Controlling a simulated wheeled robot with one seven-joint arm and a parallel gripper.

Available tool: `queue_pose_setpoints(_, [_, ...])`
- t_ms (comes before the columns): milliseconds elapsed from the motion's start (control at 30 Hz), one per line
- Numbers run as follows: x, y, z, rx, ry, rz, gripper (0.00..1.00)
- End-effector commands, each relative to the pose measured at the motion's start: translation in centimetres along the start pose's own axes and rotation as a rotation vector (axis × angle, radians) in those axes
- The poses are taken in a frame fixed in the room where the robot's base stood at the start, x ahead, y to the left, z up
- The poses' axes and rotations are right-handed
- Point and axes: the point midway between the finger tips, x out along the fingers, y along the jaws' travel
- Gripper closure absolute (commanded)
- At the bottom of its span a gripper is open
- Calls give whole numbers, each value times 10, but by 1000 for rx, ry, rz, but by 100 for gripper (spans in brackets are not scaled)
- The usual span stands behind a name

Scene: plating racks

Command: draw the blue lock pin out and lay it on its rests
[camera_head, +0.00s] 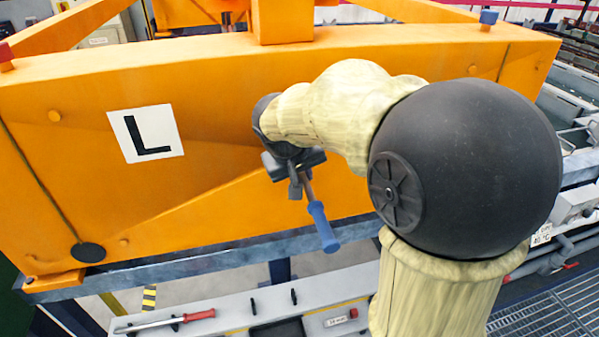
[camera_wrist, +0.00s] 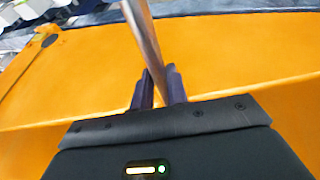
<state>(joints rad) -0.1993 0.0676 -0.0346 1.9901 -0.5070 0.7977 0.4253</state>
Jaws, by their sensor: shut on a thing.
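The blue lock pin has a blue handle (camera_head: 323,228) and a grey metal shaft (camera_head: 306,187). My gripper (camera_head: 296,178) is shut on the shaft and holds the pin in the air before the orange beam, tilted with the handle down and to the right. In the wrist view the shaft (camera_wrist: 146,35) stands between the two dark fingers of my gripper (camera_wrist: 159,85). Two small black rests, one left (camera_head: 253,305) and one right (camera_head: 293,296), stand empty on the pale ledge below. My gripper hides part of the shaft.
A red-handled pin (camera_head: 180,320) lies at the ledge's left. The orange beam (camera_head: 220,110) with an L plate (camera_head: 147,134) stands close behind my gripper. A blue block (camera_head: 489,18) and a red block (camera_head: 6,57) sit on its ends. A grey rail (camera_head: 200,255) runs below.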

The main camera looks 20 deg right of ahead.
Motion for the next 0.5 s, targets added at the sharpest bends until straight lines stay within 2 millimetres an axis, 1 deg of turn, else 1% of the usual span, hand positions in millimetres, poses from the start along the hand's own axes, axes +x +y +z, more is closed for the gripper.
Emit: queue_pose_setpoints(500, [-8,0,18,-1,3,0,100])
